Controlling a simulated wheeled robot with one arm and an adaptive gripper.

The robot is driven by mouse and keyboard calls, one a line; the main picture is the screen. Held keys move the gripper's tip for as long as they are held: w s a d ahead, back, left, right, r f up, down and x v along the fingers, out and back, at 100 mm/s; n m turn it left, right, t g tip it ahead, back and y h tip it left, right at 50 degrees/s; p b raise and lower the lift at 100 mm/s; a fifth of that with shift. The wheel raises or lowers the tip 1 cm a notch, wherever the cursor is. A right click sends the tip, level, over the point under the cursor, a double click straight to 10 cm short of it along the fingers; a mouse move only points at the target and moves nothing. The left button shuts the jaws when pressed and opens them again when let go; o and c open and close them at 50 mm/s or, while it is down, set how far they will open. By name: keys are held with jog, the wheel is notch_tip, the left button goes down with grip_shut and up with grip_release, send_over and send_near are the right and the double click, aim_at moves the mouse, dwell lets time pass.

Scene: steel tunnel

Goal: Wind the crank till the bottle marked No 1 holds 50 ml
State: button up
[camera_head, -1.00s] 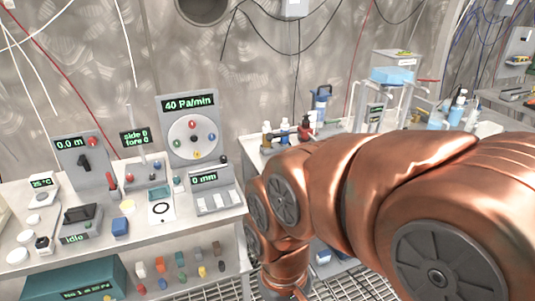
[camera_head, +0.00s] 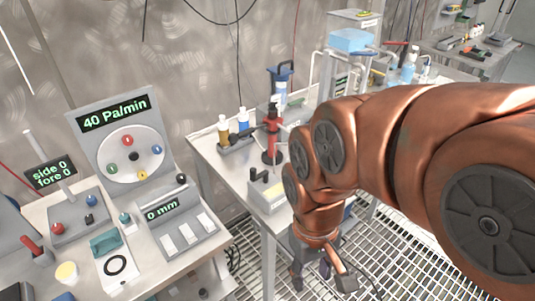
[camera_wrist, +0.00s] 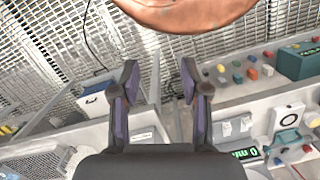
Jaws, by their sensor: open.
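No label reading No 1 is legible, so I cannot tell which bottle it is. A bottle with amber contents (camera_head: 223,130) and a bottle with blue contents (camera_head: 243,120) stand at the back of the middle bench. Beside them stands a red device with a dark arm on top (camera_head: 271,140); I cannot tell whether it is the crank. Pale bottles (camera_head: 408,68) stand farther right. My gripper (camera_wrist: 159,80) is open and empty in the wrist view, above the floor grating and bench edges. In the head view it hangs low, below the arm's elbow, partly hidden.
A panel reading 40 Pa/min (camera_head: 117,115) and a 0 mm unit (camera_head: 180,225) stand on the left bench. A grey box (camera_head: 268,192) sits at the middle bench's front. Grated floor (camera_head: 400,255) lies open at lower right.

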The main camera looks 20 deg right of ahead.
jog(key=w+d+r+n+t, duration=0.1)
jog(key=w+r+n, duration=0.1)
jog(key=w, duration=0.8)
jog(key=w+d+r+n, duration=0.1)
jog(key=w+r, duration=0.2)
jog(key=w, duration=0.6)
jog(key=n, duration=0.6)
send_over(253, 169)
jog(key=shift+s+d+f+t+p, duration=0.1)
jog(key=shift+f+t+p, duration=0.1)
jog(key=shift+f, duration=0.35)
jog(key=shift+s+f+t+p, duration=0.1)
jog(key=shift+f+t, duration=0.1)
jog(key=shift+f, duration=0.35)
jog(key=shift+w+f, duration=0.2)
jog(key=shift+f, duration=0.1)
jog(key=shift+f+p, duration=1.05)
jog(key=shift+f, duration=2.65)
jog(key=shift+c, duration=0.5)
grip_shut()
